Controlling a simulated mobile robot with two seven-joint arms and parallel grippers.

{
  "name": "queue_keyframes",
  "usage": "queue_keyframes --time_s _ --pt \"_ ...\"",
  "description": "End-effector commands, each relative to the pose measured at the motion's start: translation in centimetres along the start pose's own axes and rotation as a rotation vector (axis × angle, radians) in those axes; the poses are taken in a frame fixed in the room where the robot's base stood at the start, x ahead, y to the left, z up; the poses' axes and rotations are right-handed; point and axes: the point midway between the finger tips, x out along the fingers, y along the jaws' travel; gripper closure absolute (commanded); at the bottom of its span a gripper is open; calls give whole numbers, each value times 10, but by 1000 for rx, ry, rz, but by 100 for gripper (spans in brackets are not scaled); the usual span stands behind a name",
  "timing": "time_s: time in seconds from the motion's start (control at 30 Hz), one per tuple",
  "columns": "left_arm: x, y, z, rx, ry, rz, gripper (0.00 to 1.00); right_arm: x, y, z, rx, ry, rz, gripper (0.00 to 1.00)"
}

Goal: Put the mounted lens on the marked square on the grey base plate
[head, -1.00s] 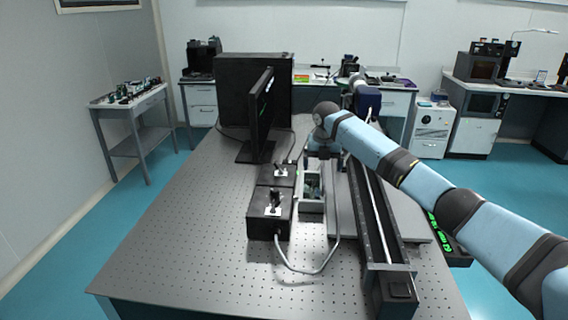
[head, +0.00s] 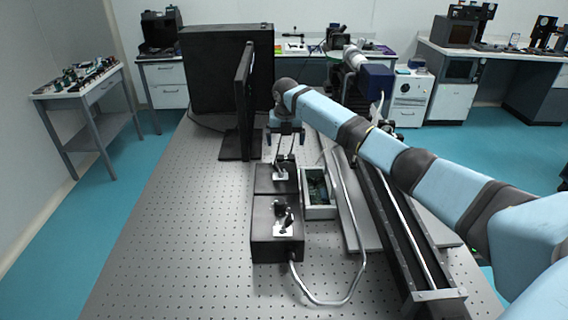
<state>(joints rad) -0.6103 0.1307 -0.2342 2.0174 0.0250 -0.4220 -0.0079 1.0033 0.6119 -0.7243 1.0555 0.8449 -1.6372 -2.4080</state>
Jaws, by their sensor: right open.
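My right gripper (head: 285,142) is open, pointing down above the rear black box beside the monitor. Thin dark uprights show just below it; I cannot tell finger parts from the fitting behind. A small dark fitting on a pale foot (head: 281,173) stands on the rear box, and a similar one (head: 283,219) on the front box. I cannot tell whether either is the mounted lens. A grey plate (head: 361,232) lies beside the long black rail, partly hidden by my right arm. I cannot make out a marked square on it. My left gripper is out of view.
The front black box (head: 265,245) trails a grey cable (head: 345,298) across the perforated table (head: 185,220). A pale tray (head: 319,212) holds a green board. A monitor (head: 244,100) stands left of my gripper. The black rail (head: 400,225) runs along the right. The table's left part is clear.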

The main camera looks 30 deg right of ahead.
Motion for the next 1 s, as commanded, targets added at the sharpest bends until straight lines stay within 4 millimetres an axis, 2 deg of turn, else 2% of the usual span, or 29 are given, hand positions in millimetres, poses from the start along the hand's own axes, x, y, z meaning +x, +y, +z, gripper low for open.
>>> queue_keyframes --time_s 0.03,0.13,0.43,0.7,1.0 --pt "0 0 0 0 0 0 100 12 0 -1 1 3 -1 6" --pt "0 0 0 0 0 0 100 28 0 0 1 2 0 6" --pt "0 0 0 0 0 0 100 53 -1 -1 0 2 -1 6" --pt "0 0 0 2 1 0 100 90 -2 -3 0 0 0 6" --pt "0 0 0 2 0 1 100 96 -2 -3 0 0 0 6"
